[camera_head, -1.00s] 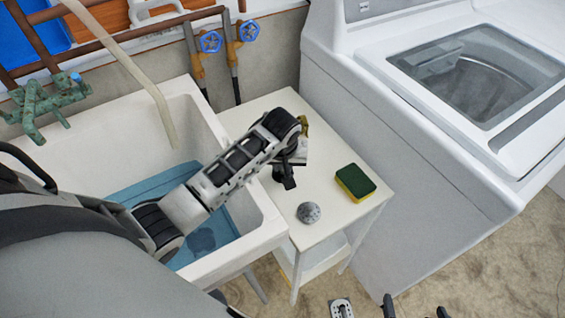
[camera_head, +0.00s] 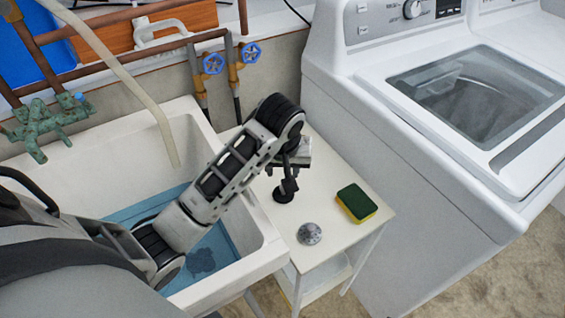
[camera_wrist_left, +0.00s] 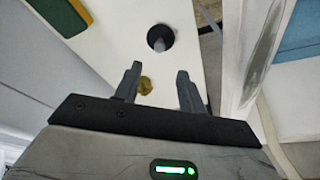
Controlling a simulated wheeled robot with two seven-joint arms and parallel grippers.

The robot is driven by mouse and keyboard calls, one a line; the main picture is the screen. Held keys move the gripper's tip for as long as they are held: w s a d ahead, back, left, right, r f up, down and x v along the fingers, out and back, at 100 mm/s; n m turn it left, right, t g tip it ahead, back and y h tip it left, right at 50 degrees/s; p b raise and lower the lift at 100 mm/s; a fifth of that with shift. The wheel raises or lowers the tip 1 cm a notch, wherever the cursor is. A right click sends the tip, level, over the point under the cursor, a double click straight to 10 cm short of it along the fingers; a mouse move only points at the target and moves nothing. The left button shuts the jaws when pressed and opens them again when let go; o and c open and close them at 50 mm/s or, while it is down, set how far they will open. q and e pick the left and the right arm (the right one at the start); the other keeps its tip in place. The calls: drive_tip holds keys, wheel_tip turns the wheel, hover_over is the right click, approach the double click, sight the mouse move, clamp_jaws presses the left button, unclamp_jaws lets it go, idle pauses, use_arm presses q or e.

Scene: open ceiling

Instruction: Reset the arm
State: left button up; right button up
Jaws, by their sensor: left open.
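My left arm reaches in from the left over the sink to the small white side table (camera_head: 330,165). My left gripper (camera_head: 295,152) hangs above the table's back part, partly hidden by its own wrist. In the left wrist view the two fingers (camera_wrist_left: 158,72) stand apart with nothing between them. A black round-based item with a grey stem (camera_head: 283,194) stands on the table below the gripper; it also shows beyond the fingertips in the wrist view (camera_wrist_left: 160,38). A small yellowish object (camera_wrist_left: 145,85) lies between the fingers' outlines, lower down. My right gripper is out of view.
A green and yellow sponge (camera_head: 356,203) and a grey scrubber ball (camera_head: 309,234) lie on the table. The white sink (camera_head: 258,225) is at left, the washing machine (camera_head: 400,170) close at right. Pipes with blue-handled valves (camera_head: 213,64) run behind.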

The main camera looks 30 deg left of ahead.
use_arm(q)
drive_tip(key=shift+v, duration=1.2)
drive_tip(key=x, duration=1.2)
drive_tip(key=shift+f, duration=0.15)
drive_tip(key=shift+w+r, duration=0.1)
drive_tip(key=shift+r, duration=1.5)
drive_tip(key=shift+f, duration=0.1)
